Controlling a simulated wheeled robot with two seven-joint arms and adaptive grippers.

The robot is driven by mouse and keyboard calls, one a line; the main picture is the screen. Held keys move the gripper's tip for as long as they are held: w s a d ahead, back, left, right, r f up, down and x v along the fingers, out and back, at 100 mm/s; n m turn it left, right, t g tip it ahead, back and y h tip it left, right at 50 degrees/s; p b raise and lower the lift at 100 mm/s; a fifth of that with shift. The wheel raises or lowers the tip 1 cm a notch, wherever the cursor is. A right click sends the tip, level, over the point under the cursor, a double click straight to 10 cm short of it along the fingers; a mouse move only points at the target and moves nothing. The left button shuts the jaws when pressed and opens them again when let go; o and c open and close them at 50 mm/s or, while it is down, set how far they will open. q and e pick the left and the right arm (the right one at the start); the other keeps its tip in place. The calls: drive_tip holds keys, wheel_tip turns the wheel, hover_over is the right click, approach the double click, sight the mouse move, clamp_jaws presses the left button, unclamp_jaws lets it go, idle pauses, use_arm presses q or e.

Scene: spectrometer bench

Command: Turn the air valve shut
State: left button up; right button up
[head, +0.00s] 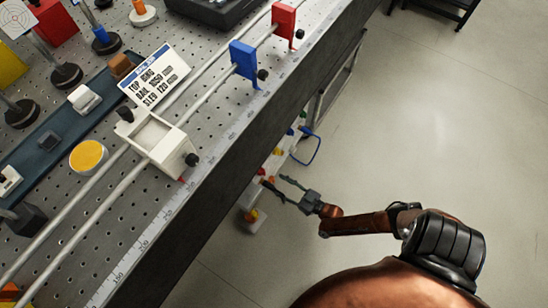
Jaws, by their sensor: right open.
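Below the bench's front edge stands a pale panel or post with small coloured fittings (277,151) in yellow, red and blue. A blue loop (316,150) sticks out from its right side. I cannot tell which fitting is the air valve; they are small and partly hidden by the bench edge. My right gripper (273,182) is open, with its two dark fingers apart and pointing left toward the pale fittings. I see nothing held between them, and contact cannot be told. My left gripper is not in view.
The perforated bench (115,215) fills the left, its dark front edge close to my right gripper. On it are twin rails carrying a white carriage (160,140), a blue block (245,62) and a red block (284,20). The floor (430,130) on the right is clear.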

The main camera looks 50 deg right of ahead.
drive_tip(key=shift+w+a, duration=0.1)
drive_tip(key=shift+w, duration=1.05)
drive_tip(key=shift+c, duration=0.7)
clamp_jaws()
